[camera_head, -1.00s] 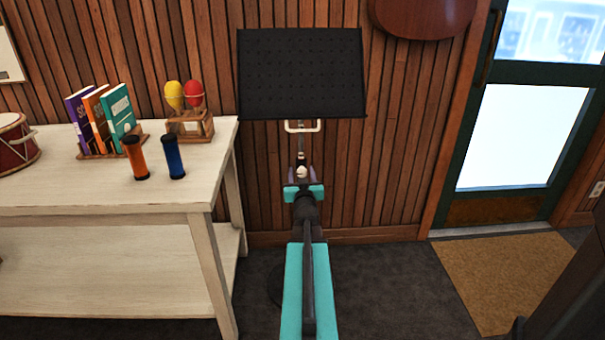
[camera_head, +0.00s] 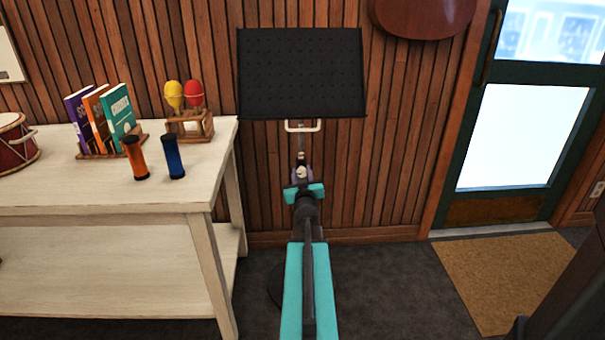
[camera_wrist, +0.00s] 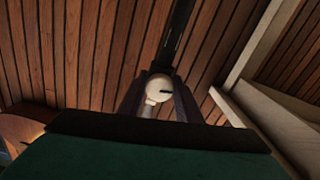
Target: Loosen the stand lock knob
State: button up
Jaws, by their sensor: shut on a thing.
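The music stand has a black perforated desk (camera_head: 301,73) at the top, with a pale bracket (camera_head: 302,126) below it and a thin post running down. The cream lock knob (camera_wrist: 159,87) sits on the dark post (camera_wrist: 174,35) in the wrist view, with a dark slot mark on its face. My gripper (camera_wrist: 158,98) has one dark finger on each side of the knob and is shut on it. In the head view my gripper (camera_head: 302,174) is at the post below the desk, and the knob is small there.
A pale wooden table (camera_head: 60,190) stands close on the left, holding books, maracas in a rack, and an orange and a blue shaker. A slatted wood wall (camera_head: 400,150) is behind the stand. A door and a brown mat (camera_head: 510,275) are on the right.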

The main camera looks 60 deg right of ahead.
aim_at(302, 173)
jog(key=shift+w, duration=0.1)
jog(key=o, duration=1)
jog(key=shift+v, duration=1.4)
jog(key=shift+s+a+r+p, duration=0.15)
jog(key=shift+s+a+p, duration=0.1)
jog(key=shift+p, duration=0.2)
jog(key=shift+p+v, duration=1.2)
jog(key=shift+p, duration=0.05)
jog(key=shift+w+p, duration=0.1)
jog(key=shift+p, duration=0.5)
